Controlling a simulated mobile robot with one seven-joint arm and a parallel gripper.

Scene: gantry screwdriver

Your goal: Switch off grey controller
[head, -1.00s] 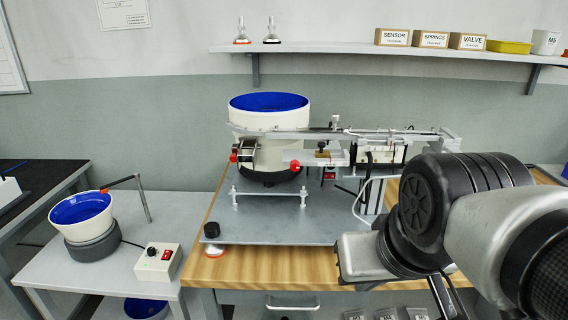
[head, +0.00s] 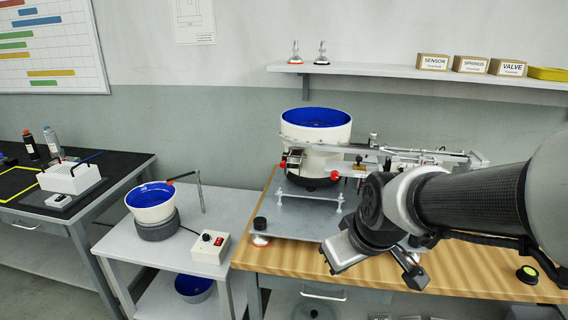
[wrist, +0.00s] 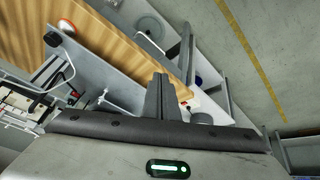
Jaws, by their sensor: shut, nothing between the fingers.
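The controller (head: 210,247) is a small light grey box with a black knob and a red switch on its sloped top. It sits at the right edge of the low side table in the head view, right of the small bowl feeder (head: 152,205). I cannot read its switch position. In the wrist view the controller (wrist: 187,101) shows only in part beside my fingers. My gripper (wrist: 160,78) is shut and empty. In the head view its grey body (head: 345,250) hangs over the wooden bench, right of the controller and apart from it.
The large bowl feeder (head: 316,135) with its rail stands on a metal plate on the wooden bench (head: 460,268). A black knob-like post (head: 260,223) stands at the plate's left corner. The side table (head: 120,240) has free room in front. A shelf (head: 400,72) runs above.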

